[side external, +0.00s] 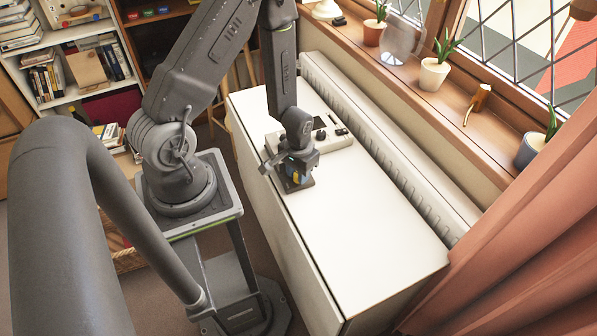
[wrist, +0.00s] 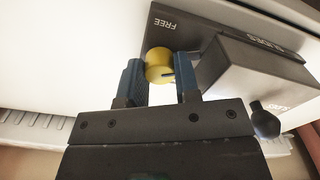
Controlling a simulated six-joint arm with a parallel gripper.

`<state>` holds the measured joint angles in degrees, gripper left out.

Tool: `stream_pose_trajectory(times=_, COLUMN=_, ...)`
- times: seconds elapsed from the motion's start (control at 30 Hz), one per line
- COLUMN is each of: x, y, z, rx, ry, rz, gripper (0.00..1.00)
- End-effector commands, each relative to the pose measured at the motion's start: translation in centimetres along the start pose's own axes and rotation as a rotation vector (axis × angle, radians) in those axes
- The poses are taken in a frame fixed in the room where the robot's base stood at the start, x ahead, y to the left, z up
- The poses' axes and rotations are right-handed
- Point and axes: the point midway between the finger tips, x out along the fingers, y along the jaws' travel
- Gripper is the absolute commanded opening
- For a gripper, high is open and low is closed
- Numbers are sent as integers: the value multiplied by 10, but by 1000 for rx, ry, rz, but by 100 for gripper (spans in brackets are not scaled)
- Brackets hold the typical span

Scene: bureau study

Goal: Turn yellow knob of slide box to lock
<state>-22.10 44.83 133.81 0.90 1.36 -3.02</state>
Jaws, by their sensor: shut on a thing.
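In the wrist view the yellow knob (wrist: 159,62) sits on a dark base plate next to the printed word FREE. The slide box (wrist: 255,62) is a dark grey raised block beside it, with another label partly readable along its edge. My gripper (wrist: 160,75) is shut on the yellow knob, one blue finger on each side of it. A dark mark shows on the knob's face, near the right finger. In the side view my gripper (side external: 296,178) is low over the white cabinet top, and it mostly hides the knob and the box.
A black round knob (wrist: 265,120) stands right of my gripper in the wrist view. In the side view a pale device with dark knobs (side external: 325,132) lies behind my gripper on the white cabinet (side external: 370,240). The cabinet's front part is clear. A radiator and potted plants line the window side.

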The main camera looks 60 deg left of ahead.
Motion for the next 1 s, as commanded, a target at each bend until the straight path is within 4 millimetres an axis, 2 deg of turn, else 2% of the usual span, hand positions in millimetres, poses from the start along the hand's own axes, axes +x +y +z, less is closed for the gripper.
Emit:
stream_pose_trajectory(times=0.2, x=0, y=0, z=-1, rx=189, ry=2, rz=0, gripper=6)
stream_pose_trajectory(times=0.5, x=0, y=0, z=0, rx=381, ry=1, rz=0, gripper=6)
stream_pose_trajectory(times=1.0, x=0, y=0, z=0, rx=478, ry=1, rz=0, gripper=6)
